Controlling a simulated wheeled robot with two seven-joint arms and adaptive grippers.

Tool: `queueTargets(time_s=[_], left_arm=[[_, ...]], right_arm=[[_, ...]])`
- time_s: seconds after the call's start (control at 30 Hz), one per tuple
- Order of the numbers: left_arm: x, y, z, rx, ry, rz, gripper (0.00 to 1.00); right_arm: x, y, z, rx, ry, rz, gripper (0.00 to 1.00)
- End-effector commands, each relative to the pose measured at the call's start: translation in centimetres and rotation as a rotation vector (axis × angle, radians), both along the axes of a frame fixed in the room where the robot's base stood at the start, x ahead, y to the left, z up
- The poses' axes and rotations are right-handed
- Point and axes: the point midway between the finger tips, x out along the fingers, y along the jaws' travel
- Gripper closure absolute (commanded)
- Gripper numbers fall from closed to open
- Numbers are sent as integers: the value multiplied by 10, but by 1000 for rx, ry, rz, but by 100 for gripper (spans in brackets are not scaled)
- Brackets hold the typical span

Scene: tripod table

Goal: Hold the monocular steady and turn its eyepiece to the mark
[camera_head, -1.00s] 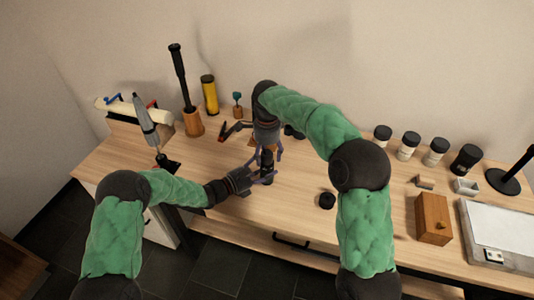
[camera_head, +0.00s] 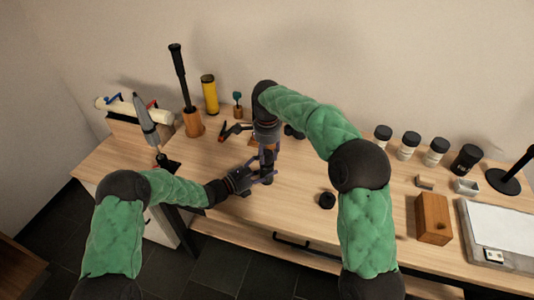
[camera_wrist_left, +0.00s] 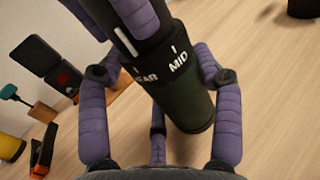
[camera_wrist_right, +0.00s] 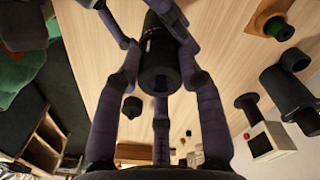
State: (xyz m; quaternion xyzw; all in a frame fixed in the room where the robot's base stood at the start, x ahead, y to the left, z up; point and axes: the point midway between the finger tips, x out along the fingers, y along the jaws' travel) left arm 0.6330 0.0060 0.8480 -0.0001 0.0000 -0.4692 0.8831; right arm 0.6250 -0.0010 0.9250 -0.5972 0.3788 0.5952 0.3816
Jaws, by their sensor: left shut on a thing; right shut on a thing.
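The monocular (camera_wrist_left: 190,105) stands upright over the table, with a dark green lower body and black upper part in the left wrist view. White lettering reads MID, and a second word, partly hidden, ends in "AR". A white line (camera_wrist_left: 123,41) on the upper part sits left of the short tick above MID. My left gripper (camera_head: 264,178) is shut on the body from the side. My right gripper (camera_head: 268,152) comes from above and is shut on the black eyepiece (camera_wrist_right: 160,68), which shows end-on between its fingers. In the head view the grippers hide most of the monocular.
A black round cap (camera_head: 327,200) lies right of the grippers. A wooden block (camera_head: 433,218), several dark-lidded jars (camera_head: 409,146) and a white panel (camera_head: 500,232) are further right. A yellow cylinder (camera_head: 209,95) and a wooden holder (camera_head: 193,122) stand behind left. The table's front middle is clear.

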Motion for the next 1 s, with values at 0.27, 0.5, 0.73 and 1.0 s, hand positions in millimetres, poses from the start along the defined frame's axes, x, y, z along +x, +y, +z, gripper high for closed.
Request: queueTargets(time_s=[0.27,0.5,0.73,1.0], left_arm=[[-1,0,-2,1,2,-1,78],[-1,0,-2,1,2,-1,78],[-1,0,-2,1,2,-1,78],[-1,0,-2,1,2,-2,78]], right_arm=[[1,-1,0,-3,-4,244,94],[2,-1,1,-4,-5,472,94],[2,-1,1,-5,-7,690,94],[2,-1,1,-7,-8,947,94]])
